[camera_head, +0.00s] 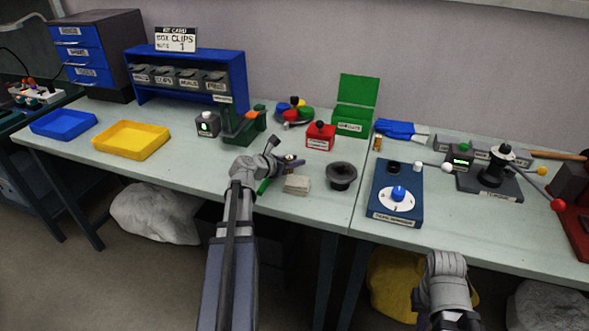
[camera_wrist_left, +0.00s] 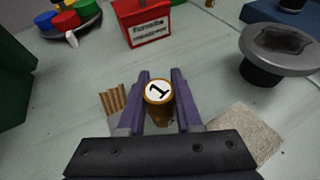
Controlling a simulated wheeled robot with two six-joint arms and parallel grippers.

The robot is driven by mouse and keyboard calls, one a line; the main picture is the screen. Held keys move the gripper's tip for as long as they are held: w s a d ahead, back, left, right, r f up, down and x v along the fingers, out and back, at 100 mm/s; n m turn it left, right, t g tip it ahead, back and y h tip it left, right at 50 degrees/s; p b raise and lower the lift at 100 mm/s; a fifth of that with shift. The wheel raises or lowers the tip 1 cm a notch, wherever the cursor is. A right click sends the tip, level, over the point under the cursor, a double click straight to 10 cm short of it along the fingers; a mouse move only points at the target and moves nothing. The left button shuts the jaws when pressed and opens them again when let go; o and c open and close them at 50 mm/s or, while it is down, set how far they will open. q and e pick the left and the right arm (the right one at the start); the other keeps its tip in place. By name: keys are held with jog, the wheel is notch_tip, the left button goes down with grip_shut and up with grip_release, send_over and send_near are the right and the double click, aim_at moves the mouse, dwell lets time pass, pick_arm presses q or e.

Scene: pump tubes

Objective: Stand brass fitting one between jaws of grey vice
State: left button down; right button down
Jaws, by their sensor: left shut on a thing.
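Brass fitting one (camera_wrist_left: 158,91), a brass cylinder with a white top marked 1, is gripped between the purple fingers of my left gripper (camera_wrist_left: 159,80) in the left wrist view. In the head view my left gripper (camera_head: 290,161) is over the front part of the left table, where the fitting is too small to make out. I cannot surely pick out the grey vice in either view. My right gripper (camera_head: 447,285) is low at the front right, beyond the table edge, and its fingers cannot be made out.
A blue dial unit (camera_head: 397,212) and a lever device (camera_head: 487,182) stand to the right. The left table's front strip is clear.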

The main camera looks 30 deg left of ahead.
pick_arm(q)
jog(key=shift+f, duration=0.4)
jog(key=shift+f, duration=0.15)
jog(key=c, duration=0.6)
grip_release()
